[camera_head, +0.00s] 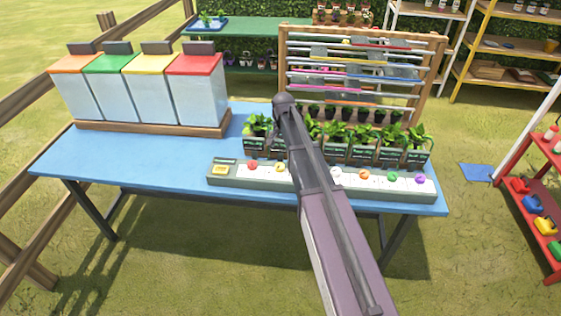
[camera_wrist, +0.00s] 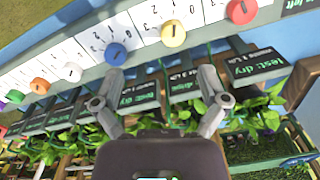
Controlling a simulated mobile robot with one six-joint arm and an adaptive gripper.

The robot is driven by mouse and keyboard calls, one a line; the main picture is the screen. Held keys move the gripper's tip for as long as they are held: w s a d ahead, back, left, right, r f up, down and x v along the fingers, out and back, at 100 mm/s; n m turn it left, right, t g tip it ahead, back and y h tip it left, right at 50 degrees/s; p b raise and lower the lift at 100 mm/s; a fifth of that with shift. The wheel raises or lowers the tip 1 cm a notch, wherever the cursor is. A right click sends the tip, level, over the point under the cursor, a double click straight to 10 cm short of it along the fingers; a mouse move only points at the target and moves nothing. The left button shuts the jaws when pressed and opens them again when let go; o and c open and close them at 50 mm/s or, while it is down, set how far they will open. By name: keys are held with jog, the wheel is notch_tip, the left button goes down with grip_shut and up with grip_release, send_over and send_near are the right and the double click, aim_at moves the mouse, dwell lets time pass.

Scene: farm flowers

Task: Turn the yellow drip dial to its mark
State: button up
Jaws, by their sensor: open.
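The yellow dial (camera_wrist: 173,33) sits on a white numbered plate of the long control strip, between the red dial (camera_wrist: 240,11) and the blue dial (camera_wrist: 115,54) in the wrist view. It also shows in the head view (camera_head: 280,167). Its pointer and mark are too small to read surely. My gripper (camera_wrist: 161,72) is open and empty, its fingers apart just below the yellow dial in the wrist view. The left fingertip appears close to the blue dial; I cannot tell whether they touch. In the head view my arm hides the blue dial and the gripper.
White (camera_head: 336,172), orange (camera_head: 364,174), green (camera_head: 392,176) and purple (camera_head: 420,178) dials continue along the strip. Potted plants (camera_head: 365,146) with dark labels stand close behind it. Several lidded bins (camera_head: 196,92) stand at the left of the blue table (camera_head: 130,165), whose front left is clear.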

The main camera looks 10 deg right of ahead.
aim_at(280, 165)
jog(key=w, duration=0.1)
jog(key=w+m, duration=0.1)
jog(key=w, duration=0.1)
jog(key=shift+w+r, duration=0.25)
jog(key=shift+r, duration=0.15)
jog(key=shift+f, duration=0.15)
notch_tip(280, 165, down, 14)
jog(key=b, duration=1.3)
jog(key=shift+w+a+r, duration=0.1)
jog(key=shift+r, duration=0.1)
jog(key=c, duration=1.1)
